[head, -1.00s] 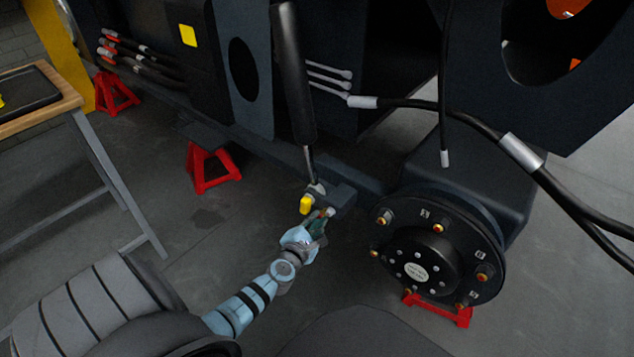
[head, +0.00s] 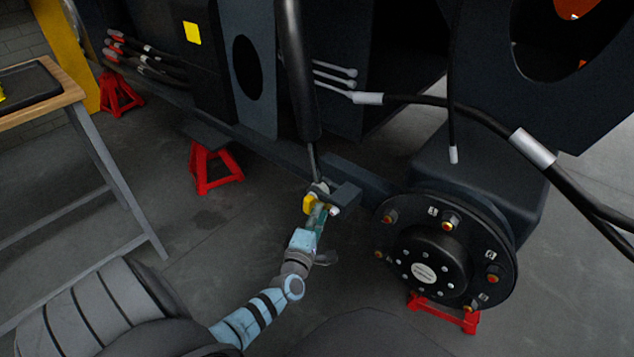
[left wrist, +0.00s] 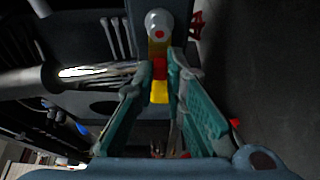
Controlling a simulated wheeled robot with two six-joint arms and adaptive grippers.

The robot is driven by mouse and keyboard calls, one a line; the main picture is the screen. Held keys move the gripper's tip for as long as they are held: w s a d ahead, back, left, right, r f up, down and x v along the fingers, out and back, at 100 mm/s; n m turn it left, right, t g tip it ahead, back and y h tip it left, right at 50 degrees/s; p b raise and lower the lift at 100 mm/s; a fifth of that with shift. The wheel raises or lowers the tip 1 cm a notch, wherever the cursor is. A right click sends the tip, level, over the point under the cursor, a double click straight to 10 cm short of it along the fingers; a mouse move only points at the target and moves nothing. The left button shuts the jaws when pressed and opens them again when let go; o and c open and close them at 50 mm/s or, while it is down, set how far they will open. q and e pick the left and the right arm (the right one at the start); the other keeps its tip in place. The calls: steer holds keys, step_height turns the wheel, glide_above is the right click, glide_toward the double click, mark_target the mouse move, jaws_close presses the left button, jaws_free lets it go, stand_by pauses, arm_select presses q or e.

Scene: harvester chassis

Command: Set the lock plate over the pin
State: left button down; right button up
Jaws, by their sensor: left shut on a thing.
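My left gripper (head: 320,212) reaches up to the dark bracket (head: 344,196) at the lower end of the black cylinder. In the left wrist view its teal fingers (left wrist: 160,84) close in around a small red and yellow piece (left wrist: 159,70). I take the held thing to be the lock plate, though its outline is mostly hidden. A yellow part (head: 308,203) sits at the bracket, just left of my fingertips. A pale rounded end with a red dot (left wrist: 158,22), perhaps the pin, lies just beyond the fingertips. I cannot tell whether plate and pin touch. My right gripper is out of view.
The black cylinder (head: 296,75) slopes down to the bracket from above. A wheel hub with studs (head: 440,250) stands close on the right. Red stands (head: 212,168) support the chassis, and a wooden-topped table (head: 45,110) is at left. The floor below my gripper is clear.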

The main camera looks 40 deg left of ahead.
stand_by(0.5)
arm_select(q)
steer(key=c, duration=1.6)
jaws_free()
steer(key=shift+c, duration=0.2)
steer(key=v, duration=1.2)
steer(key=shift+s, duration=0.1)
